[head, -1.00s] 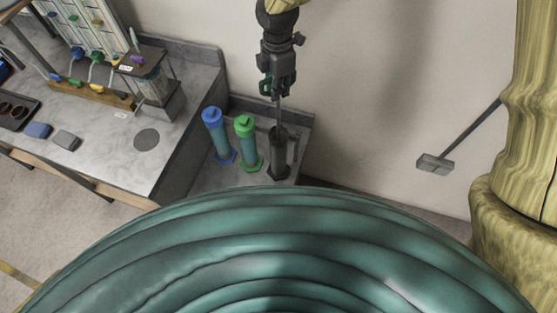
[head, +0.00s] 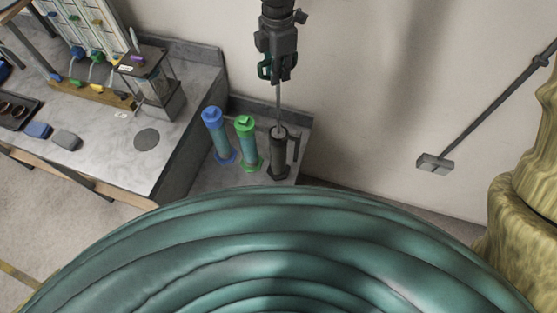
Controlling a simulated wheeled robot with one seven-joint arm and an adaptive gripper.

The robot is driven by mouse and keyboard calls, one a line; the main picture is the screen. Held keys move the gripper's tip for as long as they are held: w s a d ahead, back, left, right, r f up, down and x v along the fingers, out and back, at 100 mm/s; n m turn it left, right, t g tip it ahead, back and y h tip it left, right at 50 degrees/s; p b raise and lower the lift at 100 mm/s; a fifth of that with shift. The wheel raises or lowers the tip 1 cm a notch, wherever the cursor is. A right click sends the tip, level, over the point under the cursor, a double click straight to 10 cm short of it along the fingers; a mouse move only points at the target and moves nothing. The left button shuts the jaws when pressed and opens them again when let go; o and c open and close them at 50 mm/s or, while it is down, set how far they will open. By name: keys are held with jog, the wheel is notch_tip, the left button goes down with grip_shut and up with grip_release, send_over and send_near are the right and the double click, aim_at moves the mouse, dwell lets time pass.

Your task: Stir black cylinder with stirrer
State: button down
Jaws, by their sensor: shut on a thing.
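The black cylinder (head: 279,158) stands upright on the small grey side surface in the head view, with a handle-like bar at its right side. My gripper (head: 279,78) is above it, pointing down, shut on the stirrer (head: 279,108), a thin grey rod. The rod runs straight down from the fingers, and its lower end reaches into or over the cylinder's open top. The rod's tip is hidden. I cannot tell how deep it is.
A green-capped cylinder (head: 247,145) and a blue-capped cylinder (head: 219,137) stand just left of the black one. A grey bench (head: 110,155) with a glass-sided apparatus (head: 153,84) is further left. The wall (head: 380,90) is close behind. A grey bar with a block (head: 435,164) is at right.

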dwell(0.3)
jog(key=shift+r, duration=0.7)
dwell(0.8)
jog(key=shift+r, duration=0.9)
